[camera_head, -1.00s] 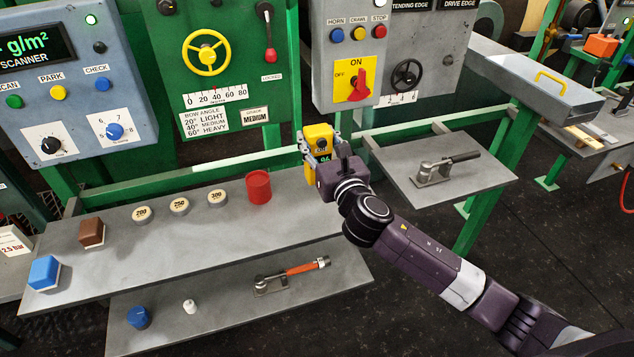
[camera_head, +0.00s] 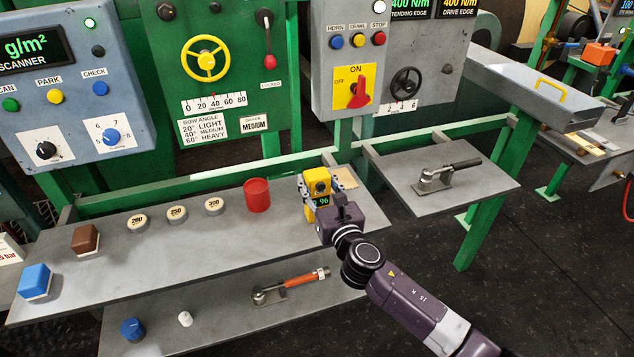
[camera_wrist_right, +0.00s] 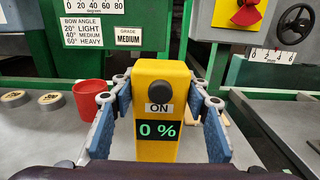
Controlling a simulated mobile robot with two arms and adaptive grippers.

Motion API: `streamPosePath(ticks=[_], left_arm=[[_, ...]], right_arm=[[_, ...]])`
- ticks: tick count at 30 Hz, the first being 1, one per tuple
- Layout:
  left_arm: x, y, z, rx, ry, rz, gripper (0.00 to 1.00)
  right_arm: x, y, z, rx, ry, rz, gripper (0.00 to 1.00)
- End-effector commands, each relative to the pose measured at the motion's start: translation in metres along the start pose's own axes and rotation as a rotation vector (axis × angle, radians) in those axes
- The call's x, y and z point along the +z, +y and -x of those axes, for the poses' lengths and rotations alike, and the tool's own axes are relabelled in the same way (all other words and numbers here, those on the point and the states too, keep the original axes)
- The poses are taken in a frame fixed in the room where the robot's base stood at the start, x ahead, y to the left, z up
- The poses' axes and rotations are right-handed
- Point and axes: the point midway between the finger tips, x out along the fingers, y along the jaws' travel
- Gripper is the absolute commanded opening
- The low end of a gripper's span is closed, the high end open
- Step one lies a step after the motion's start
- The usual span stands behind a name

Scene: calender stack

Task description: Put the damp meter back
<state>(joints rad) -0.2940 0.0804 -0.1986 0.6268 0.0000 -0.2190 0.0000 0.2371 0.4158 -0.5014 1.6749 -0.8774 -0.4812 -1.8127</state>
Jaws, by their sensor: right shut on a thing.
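The damp meter (camera_head: 320,186) is a yellow upright block with a round dark knob, an ON label and a green display, which reads 0 % in the right wrist view (camera_wrist_right: 158,130). My right gripper (camera_head: 320,192) is shut on it, with blue-grey finger pads on its two sides in the right wrist view (camera_wrist_right: 158,115). The meter is at the right end of the long grey shelf (camera_head: 190,248). I cannot tell whether its base touches the shelf. A tan patch (camera_head: 346,178) shows just behind and right of it. My left gripper is not in view.
A red cup (camera_head: 257,195) stands left of the meter, then several round weights (camera_head: 213,205), a brown block (camera_head: 86,240) and a blue block (camera_head: 35,281). A side shelf (camera_head: 480,190) with a clamp is to the right. A lower shelf (camera_head: 220,318) holds an orange-handled tool.

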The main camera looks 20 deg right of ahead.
Motion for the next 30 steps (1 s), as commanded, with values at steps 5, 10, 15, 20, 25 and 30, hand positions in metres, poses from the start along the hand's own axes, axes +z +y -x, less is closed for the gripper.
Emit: streamPosePath(ticks=[5,10,15,20,25,30], left_arm=[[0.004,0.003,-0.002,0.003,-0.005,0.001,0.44],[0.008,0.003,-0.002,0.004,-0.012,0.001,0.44],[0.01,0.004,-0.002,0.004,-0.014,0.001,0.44],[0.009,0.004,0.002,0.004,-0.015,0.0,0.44],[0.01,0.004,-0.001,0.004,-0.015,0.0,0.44],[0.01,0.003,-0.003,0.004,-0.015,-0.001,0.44]], right_arm=[[-0.003,0.0,0.0,0.0,0.0,0.001,0.46],[-0.003,0.0,0.0,0.0,0.0,0.0,0.6],[-0.003,0.0,0.0,0.0,0.0,0.0,0.6],[0.003,0.0,0.0,0.0,-0.001,0.0,0.6],[-0.001,0.0,0.023,0.001,0.001,0.002,0.6],[-0.002,0.001,0.058,0.003,0.002,0.001,0.6]])
